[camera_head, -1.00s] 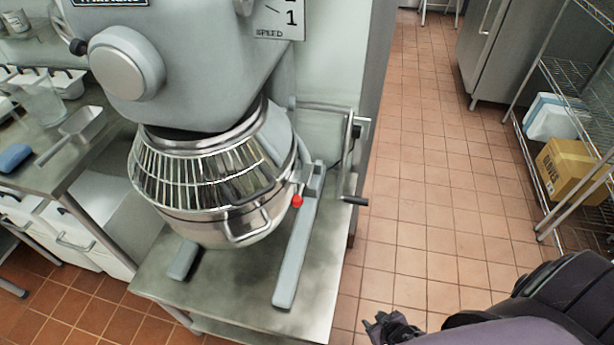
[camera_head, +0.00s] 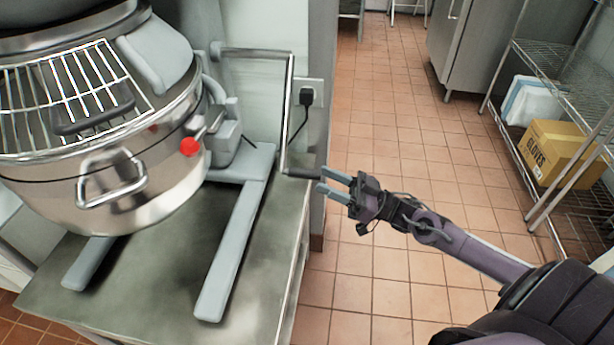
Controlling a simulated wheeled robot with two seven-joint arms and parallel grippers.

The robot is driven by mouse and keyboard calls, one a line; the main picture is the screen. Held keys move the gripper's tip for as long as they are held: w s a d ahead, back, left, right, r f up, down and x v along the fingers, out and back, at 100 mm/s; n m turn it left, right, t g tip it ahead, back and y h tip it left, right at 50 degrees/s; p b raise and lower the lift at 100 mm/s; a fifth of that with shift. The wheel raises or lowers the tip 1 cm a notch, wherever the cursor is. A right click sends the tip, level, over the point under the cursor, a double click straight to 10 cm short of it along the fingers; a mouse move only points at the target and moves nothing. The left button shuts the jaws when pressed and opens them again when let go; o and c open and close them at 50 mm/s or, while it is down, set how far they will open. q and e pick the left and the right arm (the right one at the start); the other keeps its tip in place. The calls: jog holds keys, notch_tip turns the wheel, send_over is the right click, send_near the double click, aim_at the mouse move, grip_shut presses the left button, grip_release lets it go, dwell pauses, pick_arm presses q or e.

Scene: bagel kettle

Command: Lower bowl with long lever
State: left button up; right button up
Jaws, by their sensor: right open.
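The steel mixer bowl (camera_head: 150,205) with its wire guard (camera_head: 60,95) hangs in the mixer at the left, above the steel table. A long lever (camera_head: 289,110) runs down the right side of the mixer and ends in a dark handle (camera_head: 300,172). A short red-knobbed lever (camera_head: 190,147) sits at the bowl's right side. My right gripper (camera_head: 328,185) is open and empty. Its fingertips point left, just right of and slightly below the lever handle; I cannot tell whether they touch it. My left gripper is out of view.
The mixer's grey feet (camera_head: 235,245) stand on the steel table (camera_head: 150,300). A black plug and cord (camera_head: 306,97) are on the wall behind the lever. A wire rack with a glove box (camera_head: 560,152) stands at the right. The tiled floor between is clear.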

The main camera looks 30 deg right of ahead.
aim_at(299, 169)
jog(key=shift+x, duration=2.4)
grip_shut()
